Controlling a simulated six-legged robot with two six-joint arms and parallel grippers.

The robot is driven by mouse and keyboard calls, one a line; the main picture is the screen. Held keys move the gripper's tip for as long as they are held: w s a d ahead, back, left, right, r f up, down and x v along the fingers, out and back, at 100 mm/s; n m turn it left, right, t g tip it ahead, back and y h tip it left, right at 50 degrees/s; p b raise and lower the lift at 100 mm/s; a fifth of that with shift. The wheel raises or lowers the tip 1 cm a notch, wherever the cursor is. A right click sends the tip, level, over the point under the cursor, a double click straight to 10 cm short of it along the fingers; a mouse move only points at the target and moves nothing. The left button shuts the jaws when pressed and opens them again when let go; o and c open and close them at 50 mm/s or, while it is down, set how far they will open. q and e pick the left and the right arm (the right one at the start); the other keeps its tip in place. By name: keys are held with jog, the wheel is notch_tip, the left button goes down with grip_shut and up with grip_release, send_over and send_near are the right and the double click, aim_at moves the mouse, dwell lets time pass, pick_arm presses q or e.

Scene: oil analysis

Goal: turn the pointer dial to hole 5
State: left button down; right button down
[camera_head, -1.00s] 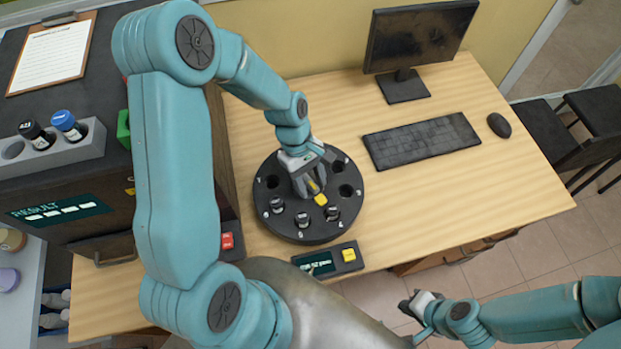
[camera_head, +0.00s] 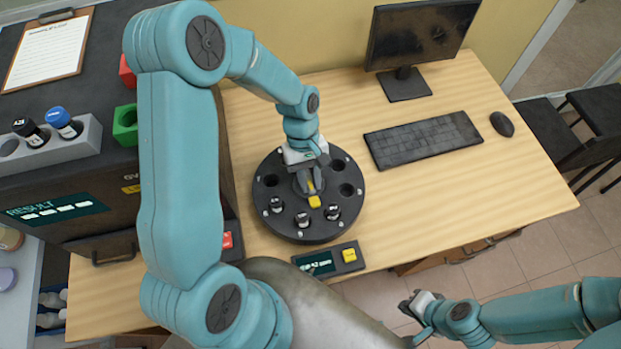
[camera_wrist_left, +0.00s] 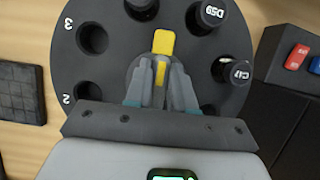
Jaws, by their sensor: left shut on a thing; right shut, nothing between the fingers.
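The round black dial disc (camera_head: 262,222) sits on the table, with holes around its rim. My left gripper (camera_head: 307,186) points down over its centre and is shut on the pointer's grip. The pointer's yellow tip (camera_head: 314,202) points toward the near side, between the middle vial (camera_head: 302,219) and the right vial (camera_head: 332,212). In the left wrist view the fingers (camera_wrist_left: 161,92) close on the pointer (camera_wrist_left: 163,42), which points between the top vial (camera_wrist_left: 140,8) and the DS9 vial (camera_wrist_left: 207,15). Numbers 2 and 3 show there; 5 is not readable. My right gripper (camera_head: 420,303) is shut and empty, off the table.
A small display box with a yellow button (camera_head: 349,255) stands before the disc. A dark machine (camera_head: 85,215) and a grey vial rack (camera_head: 70,150) are at left. A keyboard (camera_head: 424,138), mouse (camera_head: 502,124) and monitor (camera_head: 418,38) are at right.

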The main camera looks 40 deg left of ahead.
pick_arm(q)
jog(key=m, duration=0.2)
jog(key=m+g+y+b, duration=0.1)
jog(key=m, duration=0.1)
jog(key=shift+a+r+m, duration=0.1)
jog(key=shift+a+m, duration=0.05)
jog(key=shift+m, duration=0.15)
jog(key=shift+y, duration=0.3)
jog(key=c, duration=1)
grip_release()
jog(key=shift+s, duration=0.1)
jog(key=shift+o, duration=0.2)
jog(key=shift+r, duration=0.1)
jog(key=v, duration=1.6)
jog(key=shift+w+b, duration=0.2)
jog(key=shift+b, duration=0.2)
jog(key=shift+s, duration=0.15)
